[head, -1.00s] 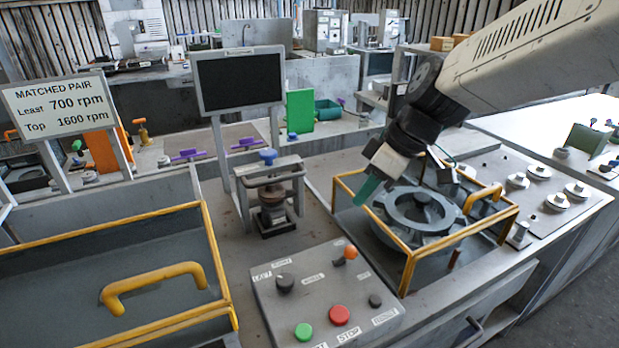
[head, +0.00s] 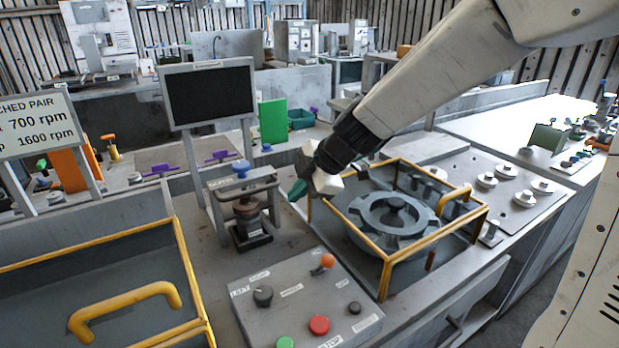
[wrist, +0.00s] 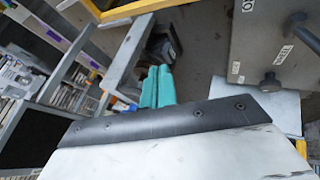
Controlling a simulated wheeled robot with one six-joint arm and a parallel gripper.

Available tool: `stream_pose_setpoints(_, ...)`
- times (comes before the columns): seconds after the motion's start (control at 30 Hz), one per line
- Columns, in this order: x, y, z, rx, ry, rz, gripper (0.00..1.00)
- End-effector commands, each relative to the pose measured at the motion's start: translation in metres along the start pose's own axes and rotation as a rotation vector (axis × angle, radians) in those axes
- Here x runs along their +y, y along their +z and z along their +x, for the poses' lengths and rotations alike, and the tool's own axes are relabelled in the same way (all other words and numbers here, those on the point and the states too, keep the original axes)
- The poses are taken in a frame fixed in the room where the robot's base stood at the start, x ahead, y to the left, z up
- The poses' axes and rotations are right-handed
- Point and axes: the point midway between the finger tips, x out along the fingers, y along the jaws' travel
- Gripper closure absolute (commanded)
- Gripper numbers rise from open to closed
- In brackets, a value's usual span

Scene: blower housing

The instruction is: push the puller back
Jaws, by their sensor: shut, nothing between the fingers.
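What looks like the puller (head: 262,188) is a grey frame with a blue knob on top and a brown round part below, on a dark base. It stands upright in front of the black screen. My gripper (head: 296,191) has teal fingers, shut and empty, a little right of the frame at about the height of its upper bars. I see a gap between them in the head view. In the wrist view the shut fingers (wrist: 157,88) point at the bench, with grey bars of a frame beyond them; I cannot tell whether those belong to the puller.
A yellow-railed cage (head: 385,262) around a grey ring housing (head: 362,207) is right of my gripper. A control box (head: 258,320) with knobs and buttons is in front. A yellow-handled tray (head: 40,285) is at left. A screen (head: 211,95) on posts stands behind the frame.

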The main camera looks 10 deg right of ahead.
Motion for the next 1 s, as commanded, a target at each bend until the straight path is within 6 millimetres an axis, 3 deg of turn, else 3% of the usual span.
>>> stream_pose_setpoints(0.1, -0.001, 0.0, 0.025, 0.001, -0.005, 0.001, 1.0)
stream_pose_setpoints(0.23, 0.02, 0.0, 0.033, 0.001, 0.0, -0.001, 1.0)
stream_pose_setpoints(0.43, 0.034, 0.0, 0.039, 0.0, 0.0, 0.001, 1.0)
stream_pose_setpoints(0.83, 0.037, 0.0, 0.04, 0.0, 0.0, 0.0, 1.0)
stream_pose_setpoints(1.0, 0.053, 0.0, 0.049, 0.0, 0.0, 0.0, 1.0)
